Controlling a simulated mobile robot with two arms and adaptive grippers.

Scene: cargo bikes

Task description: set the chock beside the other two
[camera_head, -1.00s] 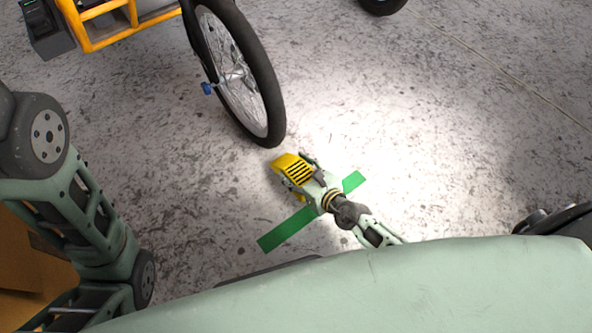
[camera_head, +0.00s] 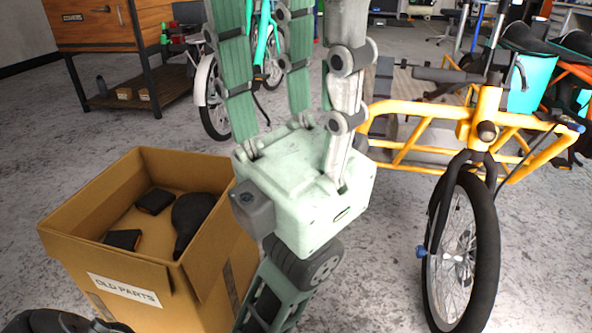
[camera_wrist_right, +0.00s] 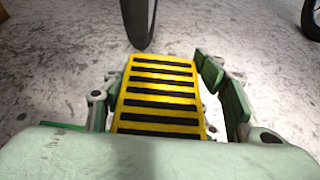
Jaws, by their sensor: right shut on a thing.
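The yellow chock (camera_wrist_right: 160,95) with black ribs is in the right wrist view, between the fingers of my right gripper (camera_wrist_right: 165,90), which is shut on it. The floor shows beyond it. The chock and my right gripper are out of the head view. The other two chocks show in neither current view. My left gripper (camera_head: 290,45) stands large in the middle of the head view, fingers pointing up and spread apart, with nothing between them.
An orange cargo bike (camera_head: 430,112) stands at right in the head view; its front wheel (camera_head: 460,250) is near. A tyre (camera_wrist_right: 138,22) is just beyond the chock in the wrist view. A cardboard box (camera_head: 200,255) labelled OLD PARTS stands left. A wooden workbench (camera_head: 110,40) is behind.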

